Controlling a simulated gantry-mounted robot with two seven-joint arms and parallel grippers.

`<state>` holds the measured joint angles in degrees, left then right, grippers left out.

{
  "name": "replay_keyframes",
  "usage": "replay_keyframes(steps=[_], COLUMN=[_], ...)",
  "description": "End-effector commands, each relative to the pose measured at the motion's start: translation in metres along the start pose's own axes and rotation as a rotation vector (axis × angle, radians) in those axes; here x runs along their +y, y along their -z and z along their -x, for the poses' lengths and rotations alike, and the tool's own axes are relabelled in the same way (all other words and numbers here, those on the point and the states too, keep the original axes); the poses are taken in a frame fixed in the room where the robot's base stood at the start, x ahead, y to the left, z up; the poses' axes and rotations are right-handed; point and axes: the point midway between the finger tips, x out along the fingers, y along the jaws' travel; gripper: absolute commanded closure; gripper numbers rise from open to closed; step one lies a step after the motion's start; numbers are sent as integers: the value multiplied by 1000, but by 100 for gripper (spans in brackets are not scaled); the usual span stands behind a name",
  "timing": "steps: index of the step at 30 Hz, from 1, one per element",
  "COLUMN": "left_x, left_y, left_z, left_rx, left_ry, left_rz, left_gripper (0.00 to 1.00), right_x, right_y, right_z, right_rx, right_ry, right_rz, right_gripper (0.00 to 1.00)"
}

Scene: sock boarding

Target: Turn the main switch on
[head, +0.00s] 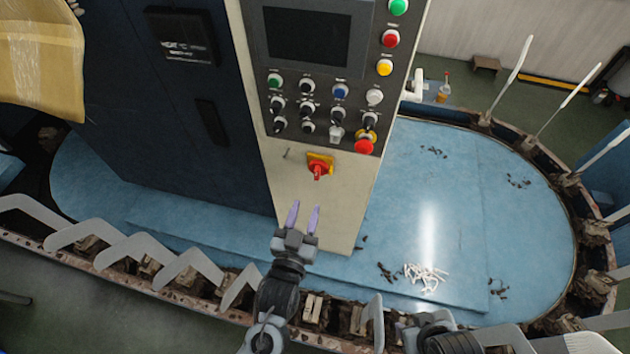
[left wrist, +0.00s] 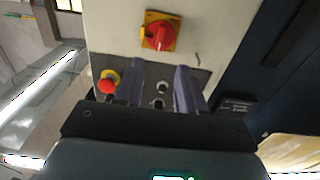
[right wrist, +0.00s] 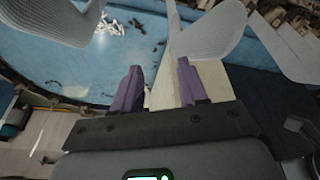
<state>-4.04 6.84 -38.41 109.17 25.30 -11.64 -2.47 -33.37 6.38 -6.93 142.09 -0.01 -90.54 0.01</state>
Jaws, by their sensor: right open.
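The main switch (head: 319,165) is a red rotary knob on a yellow plate, on the cream panel below the button console. It also shows in the left wrist view (left wrist: 160,33), near the top centre. My left gripper (head: 304,206) is open and empty, just below the switch in the head view, with its fingers pointing toward it. In the left wrist view a clear gap shows between its fingers (left wrist: 160,78), apart from the knob. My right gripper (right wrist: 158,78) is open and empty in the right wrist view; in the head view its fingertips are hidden.
The console (head: 320,90) above the switch carries several buttons and a dark screen. A red emergency button (head: 364,146) sits close to the switch's upper right. Grey sock boards (head: 135,246) line the blue platform's (head: 440,200) edge. White scraps (head: 425,278) lie on the platform.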

Motion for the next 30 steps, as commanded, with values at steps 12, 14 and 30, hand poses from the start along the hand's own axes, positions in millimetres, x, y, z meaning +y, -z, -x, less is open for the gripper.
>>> replay_keyframes(steps=[12,14,30], left_x=[0,0,0], left_y=[-4,-3,-1], left_z=[-65,-73,-96], left_rx=[1,0,-4], left_ry=[0,0,0], left_rz=[0,0,1], left_gripper=[61,61,61], right_x=[3,3,0], right_y=[-12,-13,-15], right_z=[-37,-41,-50], right_rx=[0,0,2], right_ry=[-12,-12,-4], right_rz=[13,12,3], right_gripper=[57,57,57])
